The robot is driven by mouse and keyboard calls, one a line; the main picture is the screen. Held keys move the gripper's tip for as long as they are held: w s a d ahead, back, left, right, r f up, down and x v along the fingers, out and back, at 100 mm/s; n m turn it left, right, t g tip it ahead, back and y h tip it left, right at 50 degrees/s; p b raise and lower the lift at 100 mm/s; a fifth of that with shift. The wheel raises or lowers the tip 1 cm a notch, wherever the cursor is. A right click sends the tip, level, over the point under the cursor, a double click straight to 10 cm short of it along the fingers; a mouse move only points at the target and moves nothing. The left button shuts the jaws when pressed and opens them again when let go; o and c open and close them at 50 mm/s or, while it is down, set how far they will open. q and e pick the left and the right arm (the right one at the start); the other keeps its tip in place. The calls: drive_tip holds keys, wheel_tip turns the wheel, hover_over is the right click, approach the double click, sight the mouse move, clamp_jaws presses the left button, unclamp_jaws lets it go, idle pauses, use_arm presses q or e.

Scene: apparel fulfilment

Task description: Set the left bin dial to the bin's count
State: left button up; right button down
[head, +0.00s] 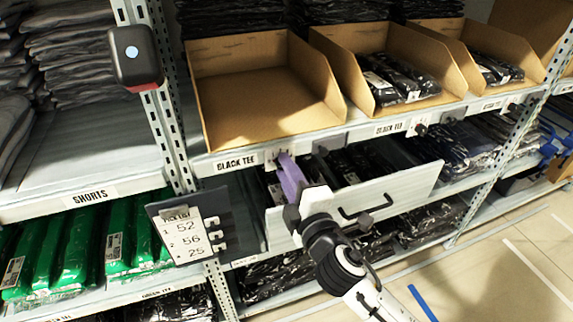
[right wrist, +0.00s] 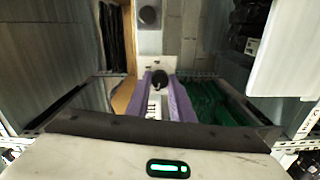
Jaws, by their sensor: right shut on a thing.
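The left bin (head: 262,90) is an open cardboard bin on the upper shelf, and its visible floor is bare. Its dial (head: 270,155) sits on a white plate on the shelf edge, beside a "BLACK TEE" label (head: 236,163); the fingers hide much of it. My right gripper (head: 285,163) has purple fingers and reaches up to this dial from below. In the right wrist view, the dial's black knob (right wrist: 160,78) shows between the fingers of my right gripper (right wrist: 161,92), which is shut on it. The dial's setting is not readable. My left gripper is not in view.
The middle bin (head: 330,65) and right bin (head: 455,50) hold black packages. The middle bin's dial (head: 420,127) is clear. A pick list board (head: 180,235) reading 52, 56, 25 hangs at left. A partly open white drawer (head: 400,187) lies below the dial, near my right arm.

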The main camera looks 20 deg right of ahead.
drive_tip(key=shift+n, duration=0.6)
drive_tip(key=shift+p, duration=0.3)
drive_tip(key=c, duration=1.5)
unclamp_jaws()
drive_tip(key=shift+c, duration=0.2)
drive_tip(key=shift+s, duration=0.1)
drive_tip(key=s+b, duration=0.1)
drive_tip(key=s, duration=0.9)
drive_tip(key=shift+d+b, duration=0.2)
drive_tip(key=shift+b, duration=0.2)
